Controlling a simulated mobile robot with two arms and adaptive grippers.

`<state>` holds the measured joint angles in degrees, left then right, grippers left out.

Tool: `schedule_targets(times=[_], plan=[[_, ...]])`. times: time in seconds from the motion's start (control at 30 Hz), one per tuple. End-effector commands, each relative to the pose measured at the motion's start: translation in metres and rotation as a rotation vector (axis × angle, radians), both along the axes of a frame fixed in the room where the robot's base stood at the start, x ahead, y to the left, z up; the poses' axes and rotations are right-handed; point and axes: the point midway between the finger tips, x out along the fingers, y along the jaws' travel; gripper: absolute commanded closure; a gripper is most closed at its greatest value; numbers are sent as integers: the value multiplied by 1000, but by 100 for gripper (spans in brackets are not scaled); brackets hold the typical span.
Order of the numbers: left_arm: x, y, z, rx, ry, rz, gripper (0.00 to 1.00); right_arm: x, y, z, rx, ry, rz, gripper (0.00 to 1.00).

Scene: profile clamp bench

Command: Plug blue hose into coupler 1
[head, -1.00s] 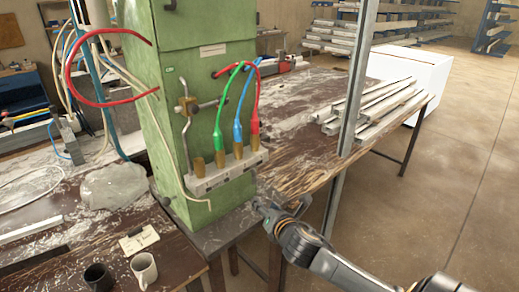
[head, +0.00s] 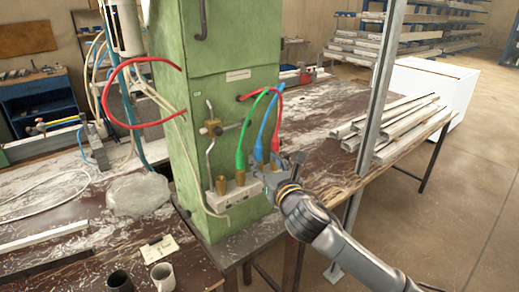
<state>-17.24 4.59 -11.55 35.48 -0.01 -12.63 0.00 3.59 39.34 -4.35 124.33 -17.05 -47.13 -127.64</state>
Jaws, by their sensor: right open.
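The blue hose (head: 260,147) arches out of the green cabinet and hangs down to the white coupler block (head: 216,203), ending at the third coupler from the left. The leftmost brass coupler (head: 221,185) is empty. The green hose (head: 240,152) stands in the second coupler (head: 240,177). The red hose (head: 276,138) comes down at the right end. My right gripper (head: 279,170) is open at the block's right end, close to the lower ends of the blue and red hoses. It hides the couplers there, and I cannot tell whether it touches them. The coupler numbers are unreadable.
The green cabinet (head: 240,50) stands behind the block, with a brass valve (head: 211,128) and a red hose loop. A metal post (head: 380,100) rises right of my arm. Metal profiles (head: 400,120) lie at right.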

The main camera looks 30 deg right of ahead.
Motion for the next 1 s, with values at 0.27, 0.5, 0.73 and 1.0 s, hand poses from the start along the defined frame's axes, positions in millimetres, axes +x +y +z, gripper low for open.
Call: schedule_targets(times=[0.27, 0.5, 0.73, 1.0], plan=[[1, 0, 12, 0, -1, 0, 100, 40, -10, 1, 1, 0, -1, 52], [1, 0, 13, 0, -2, 1, 100, 50, -12, 0, 0, 0, 1, 52], [1, 0, 13, 0, -2, 1, 100, 50, -12, -1, 0, 0, 1, 56], [2, 0, 13, 0, -3, 2, 100, 50, -12, -1, 0, 0, 1, 100]])
